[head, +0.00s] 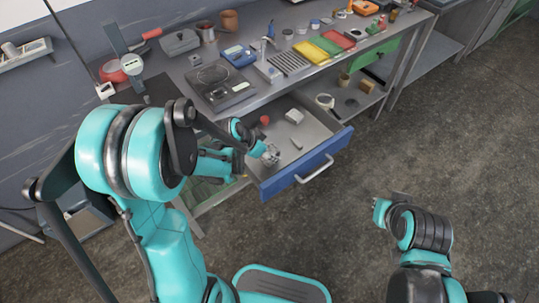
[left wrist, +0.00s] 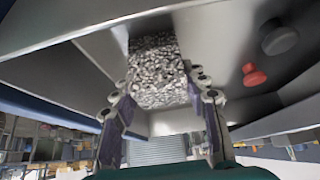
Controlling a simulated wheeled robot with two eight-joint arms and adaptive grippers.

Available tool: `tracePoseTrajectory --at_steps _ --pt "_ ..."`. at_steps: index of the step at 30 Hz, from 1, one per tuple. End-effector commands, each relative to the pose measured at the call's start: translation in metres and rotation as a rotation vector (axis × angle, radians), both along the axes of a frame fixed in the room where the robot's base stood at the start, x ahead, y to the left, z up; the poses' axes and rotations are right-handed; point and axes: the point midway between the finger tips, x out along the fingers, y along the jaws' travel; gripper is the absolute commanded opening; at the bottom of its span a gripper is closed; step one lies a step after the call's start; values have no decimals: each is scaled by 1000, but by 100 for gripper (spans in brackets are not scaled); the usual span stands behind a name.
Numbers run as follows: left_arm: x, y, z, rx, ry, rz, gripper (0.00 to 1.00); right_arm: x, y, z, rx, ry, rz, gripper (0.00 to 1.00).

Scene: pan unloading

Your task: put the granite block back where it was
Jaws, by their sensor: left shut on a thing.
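The speckled grey granite block (left wrist: 157,72) fills the space between the fingers of my left gripper (left wrist: 163,98) in the left wrist view. The gripper is shut on it. In the head view my left gripper (head: 268,155) is low in the front left part of an open drawer with a blue front (head: 284,181). The block is small there and partly hidden by the fingers. I cannot tell whether it touches the drawer floor. My right gripper (head: 383,209) is out over the floor, away from the bench, and its fingers are not clear.
The drawer also holds a red piece (head: 265,120), a pale block (head: 294,116) and a small light item (head: 296,144). The bench top above carries a scale (head: 221,87), a slotted rack (head: 288,63) and coloured trays. The floor to the right is clear.

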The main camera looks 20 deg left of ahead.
Motion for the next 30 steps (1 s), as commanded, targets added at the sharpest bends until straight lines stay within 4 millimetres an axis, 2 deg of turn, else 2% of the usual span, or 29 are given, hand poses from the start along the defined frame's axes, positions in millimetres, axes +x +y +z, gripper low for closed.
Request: tracePoseTrajectory --at_steps 10,11,13,23,26,30 --pt "0 0 -4 -1 -1 0 0 0 0 -3 0 0 0 0" --pt "0 0 -4 0 0 0 47 0 0 -3 0 0 0 0" --pt "0 0 -3 0 0 0 65 0 0 -2 0 0 0 0" --pt "0 0 -1 0 0 0 65 0 0 -1 0 0 0 0" --pt "-2 2 6 0 0 1 65 0 0 5 0 0 0 0" --pt "-13 11 30 0 0 4 65 0 0 17 0 0 0 0"
